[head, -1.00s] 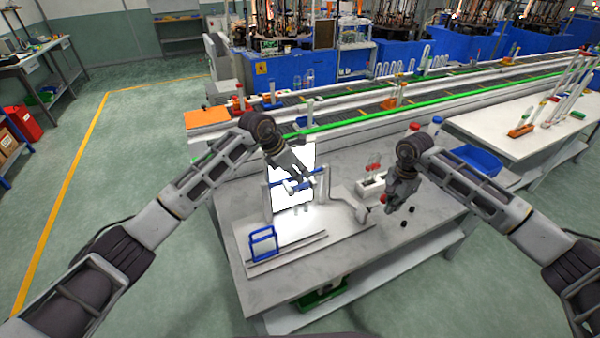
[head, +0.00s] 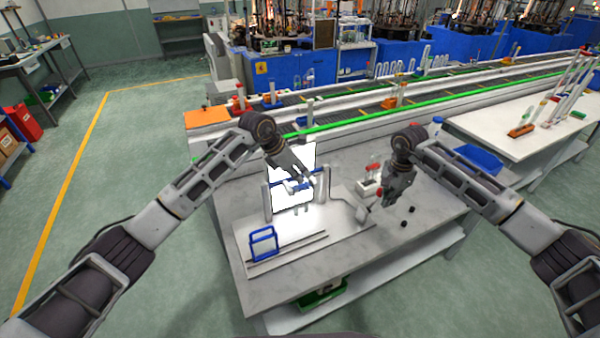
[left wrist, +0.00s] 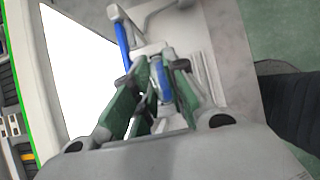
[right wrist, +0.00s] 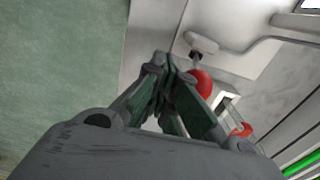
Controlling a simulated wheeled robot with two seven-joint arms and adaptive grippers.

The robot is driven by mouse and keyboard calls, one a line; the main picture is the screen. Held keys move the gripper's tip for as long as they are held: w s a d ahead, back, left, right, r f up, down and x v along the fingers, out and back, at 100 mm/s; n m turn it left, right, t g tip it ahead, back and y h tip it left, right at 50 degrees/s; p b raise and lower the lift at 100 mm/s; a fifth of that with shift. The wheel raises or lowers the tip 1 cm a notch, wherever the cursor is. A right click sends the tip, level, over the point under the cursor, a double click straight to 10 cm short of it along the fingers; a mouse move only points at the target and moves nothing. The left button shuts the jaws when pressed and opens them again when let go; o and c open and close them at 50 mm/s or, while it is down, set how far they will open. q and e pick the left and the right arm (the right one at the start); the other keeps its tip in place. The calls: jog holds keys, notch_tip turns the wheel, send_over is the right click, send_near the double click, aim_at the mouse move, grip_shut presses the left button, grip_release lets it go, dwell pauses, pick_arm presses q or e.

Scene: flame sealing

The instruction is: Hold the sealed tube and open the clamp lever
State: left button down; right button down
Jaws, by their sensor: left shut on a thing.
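The sealing fixture (head: 267,203) stands on the workbench, with a blue clamp part across its top (head: 317,180). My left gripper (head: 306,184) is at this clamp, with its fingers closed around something. In the left wrist view a blue part (left wrist: 163,80) shows between the fingers, beside a longer blue bar (left wrist: 122,45). Thin clear tube legs (head: 308,208) hang below the fingers; the gripped part is mostly hidden. My right gripper (head: 385,203) is to the right, its fingertips together, beside a red ball knob (right wrist: 203,83) on a dark stem. I cannot make out a grip on the knob.
A bright white panel (head: 279,170) stands behind the fixture. A blue frame (head: 263,242) stands on the front of its base. A white rack with red-topped items (head: 368,189) is behind my right gripper.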

jog(key=shift+w+a+r, duration=0.1)
jog(key=shift+w, duration=0.05)
jog(key=shift+w+a+r, duration=0.1)
jog(key=shift+w+a, duration=0.05)
jog(key=shift+w, duration=0.2)
jog(key=shift+w+r, duration=0.1)
jog(key=shift+w, duration=0.1)
jog(key=shift+w+a, duration=0.1)
dwell(0.7)
jog(key=shift+s+d, duration=0.25)
jog(key=shift+s, duration=0.35)
jog(key=shift+s+d, duration=0.25)
jog(key=shift+s, duration=0.3)
jog(key=shift+r, duration=0.2)
